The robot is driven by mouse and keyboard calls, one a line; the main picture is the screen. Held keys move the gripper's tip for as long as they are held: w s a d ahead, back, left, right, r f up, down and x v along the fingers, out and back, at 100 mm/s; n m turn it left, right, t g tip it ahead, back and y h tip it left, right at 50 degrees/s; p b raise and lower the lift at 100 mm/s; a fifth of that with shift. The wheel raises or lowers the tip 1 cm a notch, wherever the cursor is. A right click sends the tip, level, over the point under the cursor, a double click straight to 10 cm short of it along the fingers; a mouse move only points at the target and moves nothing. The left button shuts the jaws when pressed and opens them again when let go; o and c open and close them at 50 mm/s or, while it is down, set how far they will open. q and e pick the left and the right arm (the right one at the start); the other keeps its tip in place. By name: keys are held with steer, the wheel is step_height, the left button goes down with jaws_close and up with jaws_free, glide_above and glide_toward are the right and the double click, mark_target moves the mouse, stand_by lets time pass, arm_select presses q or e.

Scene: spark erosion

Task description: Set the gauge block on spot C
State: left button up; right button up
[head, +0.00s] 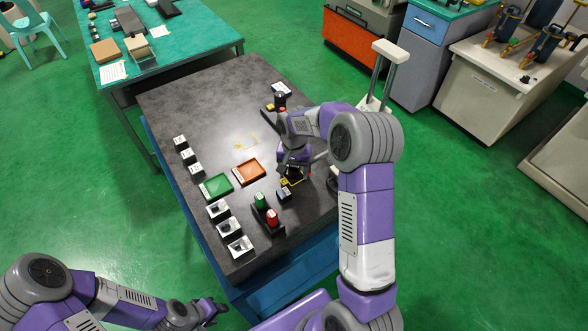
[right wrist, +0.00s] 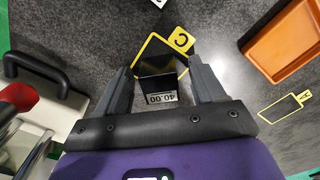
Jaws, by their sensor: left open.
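The gauge block (right wrist: 160,84), dark with a white label reading 40.00, stands between the fingers of my right gripper (right wrist: 162,80) in the right wrist view. A gap shows between the block and the right-hand finger, so the gripper looks open around it. Spot C (right wrist: 181,40) is a yellow outline with a C tag; the block stands at it and covers part of the outline. In the head view, my right gripper (head: 292,176) is low over spot C, and it largely hides the block. My left gripper (head: 207,312) is open and empty, off the table's near left side.
Another small dark block (head: 284,194) with a white label stands close to spot C. An orange tray (head: 249,171) and a green tray (head: 216,186) lie to the left. A stand with green and red handles (head: 271,217) is near the front. Several white-topped blocks line the left edge.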

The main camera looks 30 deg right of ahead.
mark_target(294, 168)
steer(key=shift+r, duration=0.1)
steer(key=shift+r, duration=0.3)
step_height(294, 168, up, 12)
steer(key=p, duration=0.1)
steer(key=shift+f, duration=0.25)
stand_by(0.3)
